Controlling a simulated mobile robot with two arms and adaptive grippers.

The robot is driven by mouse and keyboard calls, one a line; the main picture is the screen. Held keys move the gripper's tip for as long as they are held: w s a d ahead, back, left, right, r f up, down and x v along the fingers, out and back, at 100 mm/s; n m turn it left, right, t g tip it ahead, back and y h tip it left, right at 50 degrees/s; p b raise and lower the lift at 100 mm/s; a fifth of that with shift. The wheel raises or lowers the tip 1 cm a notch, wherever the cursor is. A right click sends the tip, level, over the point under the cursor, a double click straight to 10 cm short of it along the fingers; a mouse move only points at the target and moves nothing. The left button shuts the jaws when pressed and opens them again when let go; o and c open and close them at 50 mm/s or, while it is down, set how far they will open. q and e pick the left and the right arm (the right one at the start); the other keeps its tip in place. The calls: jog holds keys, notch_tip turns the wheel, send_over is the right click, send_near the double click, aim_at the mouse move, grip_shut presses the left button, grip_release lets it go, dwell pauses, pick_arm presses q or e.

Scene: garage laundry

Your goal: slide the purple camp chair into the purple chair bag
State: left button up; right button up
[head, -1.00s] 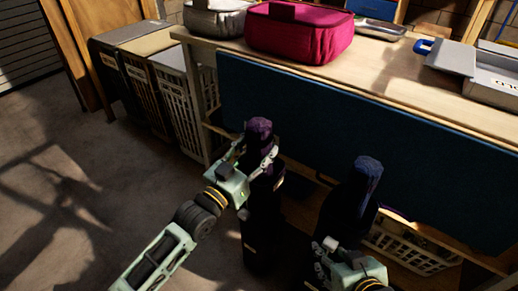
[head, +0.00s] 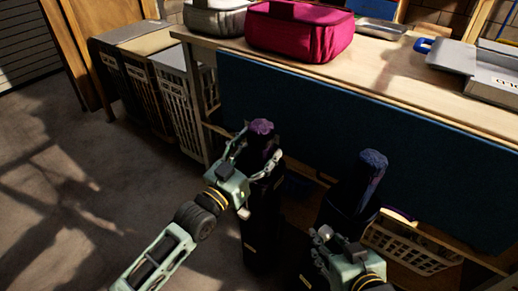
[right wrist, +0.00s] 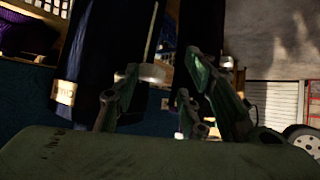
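The purple camp chair (head: 262,127) stands upright, its top end showing above the dark purple chair bag (head: 262,230), which is in deep shadow. My left gripper (head: 262,146) has its fingers spread on either side of the chair's top. Any contact is hard to see. My right gripper (head: 320,242) is low beside a second dark bag (head: 340,212), with a blue-violet chair (head: 371,172) sticking out of its top. In the right wrist view, my right gripper's fingers (right wrist: 160,85) are apart with nothing between them, near a dark bag with a pale label (right wrist: 66,92).
A workbench with a blue front panel (head: 300,120) stands behind the bags. A magenta case (head: 300,35) and a grey tray sit on it. A white basket (head: 405,250) is below at right; tall bins (head: 180,95) stand left. The floor at left is clear.

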pick_arm(q)
jog(key=shift+f, duration=0.45)
notch_tip(320, 180, up, 18)
jog(key=p, duration=1.1)
jog(key=shift+r+p, duration=0.1)
jog(key=shift+p, duration=0.25)
